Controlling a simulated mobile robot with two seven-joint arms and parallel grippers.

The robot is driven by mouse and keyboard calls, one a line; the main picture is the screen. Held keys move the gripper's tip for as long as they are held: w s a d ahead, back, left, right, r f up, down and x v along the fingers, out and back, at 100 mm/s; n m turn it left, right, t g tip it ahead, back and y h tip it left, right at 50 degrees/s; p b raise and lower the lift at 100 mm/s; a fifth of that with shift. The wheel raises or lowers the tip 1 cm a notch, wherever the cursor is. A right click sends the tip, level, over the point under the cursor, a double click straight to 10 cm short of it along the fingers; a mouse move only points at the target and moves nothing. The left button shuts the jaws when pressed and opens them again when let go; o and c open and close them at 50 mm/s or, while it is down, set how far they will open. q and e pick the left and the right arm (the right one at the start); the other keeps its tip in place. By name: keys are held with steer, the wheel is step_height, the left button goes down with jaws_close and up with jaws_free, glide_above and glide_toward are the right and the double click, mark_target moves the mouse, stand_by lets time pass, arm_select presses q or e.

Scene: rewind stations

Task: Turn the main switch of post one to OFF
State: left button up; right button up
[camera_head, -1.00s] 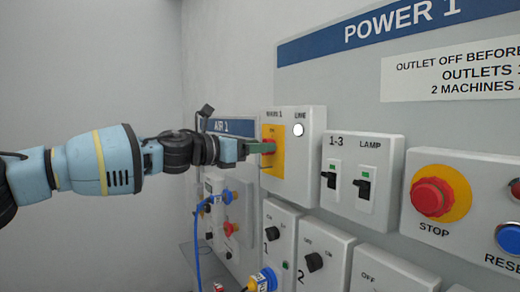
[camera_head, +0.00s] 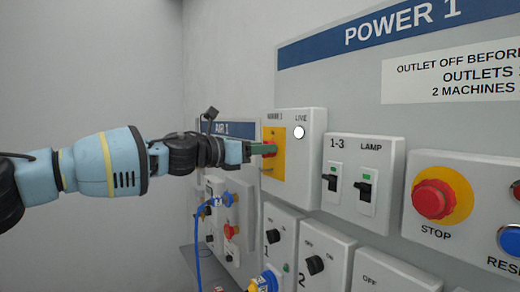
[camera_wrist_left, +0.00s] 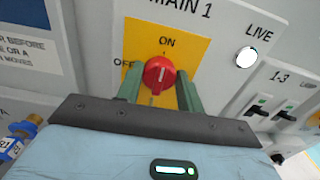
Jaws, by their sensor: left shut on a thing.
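The main switch of post one is a red rotary knob (camera_wrist_left: 159,76) on a yellow plate (camera_wrist_left: 198,58) labelled MAIN 1, with ON above the knob and OFF at its upper left. The knob's ridge points roughly up at the ON mark. In the head view, the yellow plate (camera_head: 279,163) is on a white box under the POWER 1 sign. My left gripper (camera_head: 262,149) reaches it from the left, and its green fingers (camera_wrist_left: 160,92) are shut on the knob, one each side. The fingers partly hide the knob in the head view. My right gripper is not in view.
A white LIVE lamp (camera_head: 299,132) is right of the switch. Lamp breakers (camera_head: 349,184), a red STOP button (camera_head: 433,199) and a blue button (camera_head: 510,239) lie further right. Outlet switches (camera_head: 273,236) are below. The AIR 1 panel with a blue hose (camera_head: 198,235) is behind my arm.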

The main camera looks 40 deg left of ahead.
arm_select(q)
steer(key=shift+f, duration=0.1)
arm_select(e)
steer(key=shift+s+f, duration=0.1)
arm_select(q)
steer(key=shift+n+b, duration=0.5)
steer(key=shift+n, duration=0.3)
steer(key=shift+f+n+b, duration=0.1)
steer(key=shift+n+b, duration=0.3)
steer(key=shift+n, duration=0.5)
steer(key=n+b, duration=0.1)
steer(key=n, duration=0.3)
steer(key=shift+a, duration=0.1)
steer(key=n, duration=1)
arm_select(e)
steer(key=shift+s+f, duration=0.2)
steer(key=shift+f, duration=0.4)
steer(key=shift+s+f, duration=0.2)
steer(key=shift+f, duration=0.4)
arm_select(q)
steer(key=shift+f+n, duration=0.1)
steer(key=shift+n, duration=0.2)
